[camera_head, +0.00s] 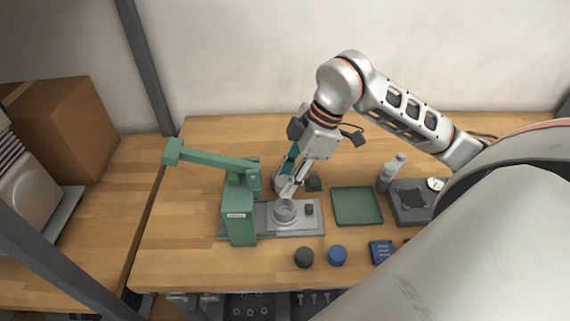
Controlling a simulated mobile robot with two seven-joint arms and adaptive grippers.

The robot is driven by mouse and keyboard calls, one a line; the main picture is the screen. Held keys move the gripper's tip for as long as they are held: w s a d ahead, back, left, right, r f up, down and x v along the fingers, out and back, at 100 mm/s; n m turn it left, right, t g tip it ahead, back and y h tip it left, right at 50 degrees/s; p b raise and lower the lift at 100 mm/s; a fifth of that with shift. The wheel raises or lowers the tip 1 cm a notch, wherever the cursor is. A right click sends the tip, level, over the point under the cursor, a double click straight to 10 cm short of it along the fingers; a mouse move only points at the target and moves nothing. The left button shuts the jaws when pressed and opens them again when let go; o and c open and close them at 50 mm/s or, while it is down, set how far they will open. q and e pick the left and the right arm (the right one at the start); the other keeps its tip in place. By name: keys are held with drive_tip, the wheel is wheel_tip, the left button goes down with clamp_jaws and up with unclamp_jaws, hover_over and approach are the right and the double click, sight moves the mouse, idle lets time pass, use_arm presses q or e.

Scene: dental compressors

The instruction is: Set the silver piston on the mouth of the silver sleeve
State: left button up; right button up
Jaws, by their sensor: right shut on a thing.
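The silver sleeve (284,214) stands upright as a short, open-looking ring on the grey base plate of the green press. My right gripper (289,187) reaches down from above and behind, just over the back of the sleeve's mouth. It is shut on a small, light silver piece, which I take to be the silver piston; the fingers hide most of it. I cannot tell whether the piece touches the sleeve's rim. My left gripper is not in view.
The green press (239,215) with its long lever (205,158) stands close left of the sleeve. A small dark cylinder (309,209) sits right of it. A green tray (357,207), bottle (387,178) and grey unit (404,212) lie right. Dark (304,257) and blue (337,256) round pieces lie in front.

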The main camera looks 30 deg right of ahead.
drive_tip(key=shift+d+f, duration=0.1)
drive_tip(key=shift+f, duration=1.1)
drive_tip(key=shift+f+b, duration=0.45)
drive_tip(key=shift+f, duration=0.35)
drive_tip(key=shift+f+b, duration=0.65)
drive_tip(key=shift+b, duration=0.05)
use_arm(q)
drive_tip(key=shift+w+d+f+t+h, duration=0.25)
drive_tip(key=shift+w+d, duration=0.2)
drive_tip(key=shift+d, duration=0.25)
use_arm(e)
drive_tip(key=shift+f, duration=0.2)
